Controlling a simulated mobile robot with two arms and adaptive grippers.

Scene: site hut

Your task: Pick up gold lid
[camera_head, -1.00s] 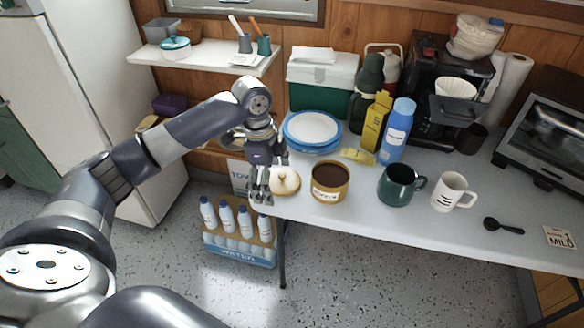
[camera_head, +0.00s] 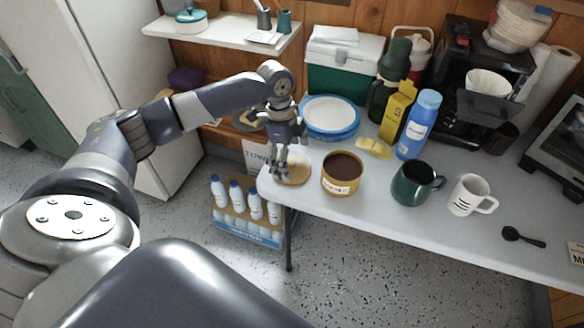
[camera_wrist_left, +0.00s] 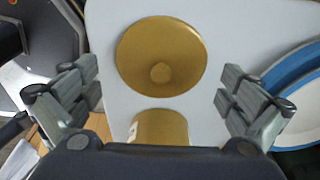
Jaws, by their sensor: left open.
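The gold lid (camera_head: 297,171) lies flat near the left end of the white table, beside the gold canister (camera_head: 342,174) with dark contents. In the left wrist view the lid (camera_wrist_left: 160,35) is round with a small knob, and part of the canister (camera_wrist_left: 160,127) shows below it. My left gripper (camera_head: 280,176) points down at the lid and hides its left side. In the wrist view the fingers of my left gripper (camera_wrist_left: 160,88) are spread wide, with nothing between them touched. My right gripper is out of view.
A green mug (camera_head: 415,184) and a white mug (camera_head: 469,196) stand to the right of the canister. Stacked blue-rimmed plates (camera_head: 330,117) sit behind the lid. A crate of water bottles (camera_head: 247,228) stands on the floor below the table end.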

